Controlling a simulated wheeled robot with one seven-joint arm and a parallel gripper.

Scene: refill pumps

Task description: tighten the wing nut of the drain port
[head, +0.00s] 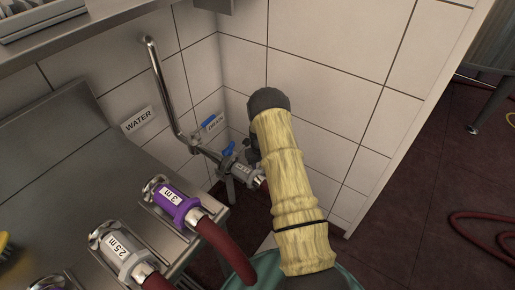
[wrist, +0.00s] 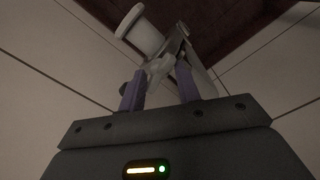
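A steel counter (head: 75,150) at left holds a purple 3 m coupling (head: 176,203) and a grey 2.5 m coupling (head: 122,248) with red hoses. A bent steel pipe (head: 163,90) runs down the wall by the WATER sign (head: 138,120). A wall edge stands at right.

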